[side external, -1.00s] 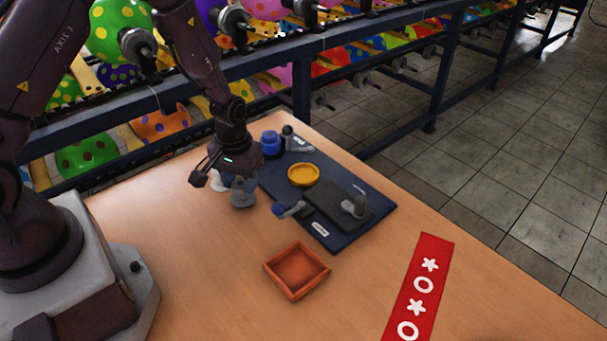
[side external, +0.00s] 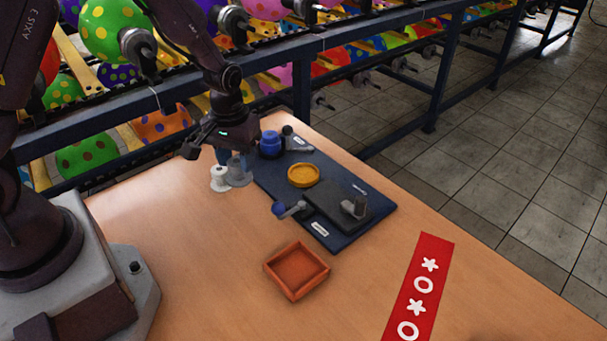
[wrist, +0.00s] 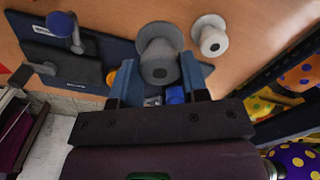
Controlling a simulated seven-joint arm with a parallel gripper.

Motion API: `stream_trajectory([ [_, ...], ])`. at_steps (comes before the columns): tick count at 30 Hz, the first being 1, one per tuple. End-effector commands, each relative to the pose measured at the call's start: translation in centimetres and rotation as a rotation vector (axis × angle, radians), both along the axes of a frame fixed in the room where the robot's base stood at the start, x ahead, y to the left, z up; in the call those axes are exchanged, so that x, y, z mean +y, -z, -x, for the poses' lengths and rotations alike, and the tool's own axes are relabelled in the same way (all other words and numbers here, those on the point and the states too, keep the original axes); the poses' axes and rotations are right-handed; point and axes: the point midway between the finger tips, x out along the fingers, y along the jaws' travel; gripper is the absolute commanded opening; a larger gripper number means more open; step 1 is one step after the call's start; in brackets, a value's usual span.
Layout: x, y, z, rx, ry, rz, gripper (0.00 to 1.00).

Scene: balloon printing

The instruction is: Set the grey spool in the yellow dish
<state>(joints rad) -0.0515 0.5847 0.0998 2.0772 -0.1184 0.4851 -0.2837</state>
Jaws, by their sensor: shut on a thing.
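The grey spool (side external: 239,174) is between the fingers of my gripper (side external: 232,157), which is shut on it and points down. In the wrist view the grey spool (wrist: 160,42) sits between the blue fingertips (wrist: 158,74) with its round end facing the camera. It appears raised a little above the table. The yellow dish (side external: 303,181) is a shallow round dish on the dark blue mat, to the right of the spool and apart from it.
A white spool (side external: 219,181) stands close beside the grey one. The dark blue mat (side external: 336,241) also carries a blue pot (side external: 270,145), blue-knobbed lever (side external: 281,208) and dark block (side external: 335,200). An orange tray (side external: 297,287) and red strip (side external: 424,285) lie nearer. A rail stands behind.

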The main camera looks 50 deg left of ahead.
Motion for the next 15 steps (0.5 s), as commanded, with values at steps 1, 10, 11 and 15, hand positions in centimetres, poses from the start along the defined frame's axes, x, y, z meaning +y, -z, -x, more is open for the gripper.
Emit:
stream_trajectory([
  [1,0.00,-0.25,-0.01,-0.001,0.000,0.000,0.24],
  [10,0.00,-0.38,0.01,0.000,0.000,0.000,0.24],
  [11,-0.02,-0.38,0.01,0.000,0.000,0.000,0.24],
  [15,-0.45,0.46,-0.14,0.014,0.015,-0.001,0.24],
])
